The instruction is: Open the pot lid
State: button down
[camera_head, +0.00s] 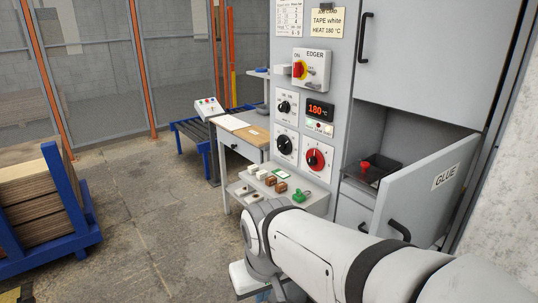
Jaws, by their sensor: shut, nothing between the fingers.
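A dark, flat-topped pot (384,174) with a small red knob (365,167) sits inside an open cabinet compartment at the right. The knob stands on the dark top, which looks closed, though the GLUE door (420,190) hides part of the pot. That grey door is swung open and has a black handle low on it. My white arm crosses the lower right in front of the cabinet. Its wrist bends downward at the bottom centre. My gripper's fingers do not show.
A small shelf (236,200) with several blocks and a green item is left of the compartment. The control panel (283,130) above has dials and a 180 °C display. A blue rack (75,215) of boards stands at the left. The floor (150,220) between is clear.

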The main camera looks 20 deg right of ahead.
aim_at(365, 173)
jog(key=z, duration=0.05)
jog(key=i, duration=1.1)
jog(key=z, duration=0.8)
